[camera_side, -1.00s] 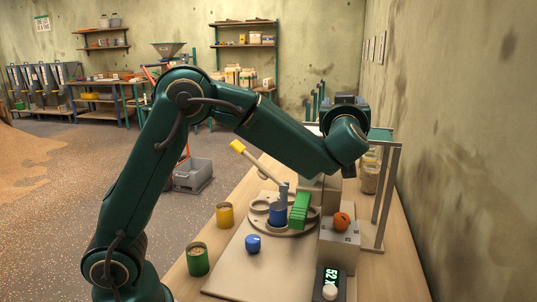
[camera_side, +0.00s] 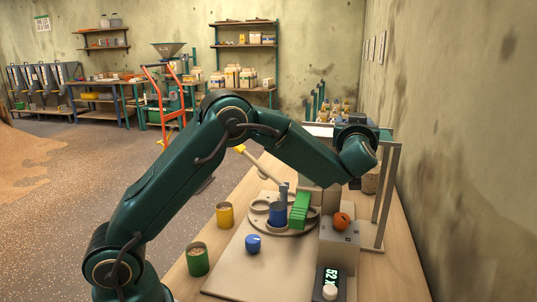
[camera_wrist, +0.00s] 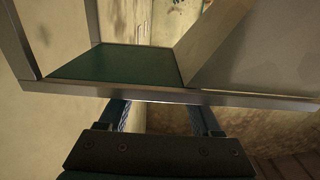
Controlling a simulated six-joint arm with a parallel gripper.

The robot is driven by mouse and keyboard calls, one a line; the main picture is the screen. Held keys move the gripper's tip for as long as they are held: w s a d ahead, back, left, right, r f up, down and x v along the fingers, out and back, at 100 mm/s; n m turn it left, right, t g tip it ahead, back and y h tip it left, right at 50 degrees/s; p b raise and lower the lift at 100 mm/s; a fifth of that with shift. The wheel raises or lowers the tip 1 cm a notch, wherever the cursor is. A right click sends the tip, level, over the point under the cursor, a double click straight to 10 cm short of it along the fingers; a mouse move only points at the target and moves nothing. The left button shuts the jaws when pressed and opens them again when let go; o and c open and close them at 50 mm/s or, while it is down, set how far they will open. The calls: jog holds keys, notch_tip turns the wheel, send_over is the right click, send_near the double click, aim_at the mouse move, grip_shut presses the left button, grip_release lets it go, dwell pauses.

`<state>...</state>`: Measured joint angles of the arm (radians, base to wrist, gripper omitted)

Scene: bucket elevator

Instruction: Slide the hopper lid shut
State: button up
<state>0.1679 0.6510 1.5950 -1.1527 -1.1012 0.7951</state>
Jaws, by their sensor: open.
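My gripper (camera_wrist: 164,112) is open and empty in the wrist view, its two dark fingers wide apart. Their tips reach a thin metal edge (camera_wrist: 170,96) that crosses the picture; I cannot tell whether they touch it. A flat dark green panel (camera_wrist: 120,65) lies beyond that edge, framed by metal, and may be the hopper lid. A pale slanted wall stands to its right. In the side view a green top (camera_side: 383,134) shows on a metal stand (camera_side: 388,200), partly behind my wrist. The gripper's fingertips are not clear there.
On the bench, a round tray (camera_side: 262,222) carries a blue cup (camera_side: 277,212) and a green ribbed block (camera_side: 299,210). A yellow-tipped lever (camera_side: 262,165), an orange knob (camera_side: 341,221), a blue knob (camera_side: 253,243), a display (camera_side: 326,282), and yellow and green cups stand nearby.

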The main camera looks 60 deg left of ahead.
grip_shut()
dwell(1.3)
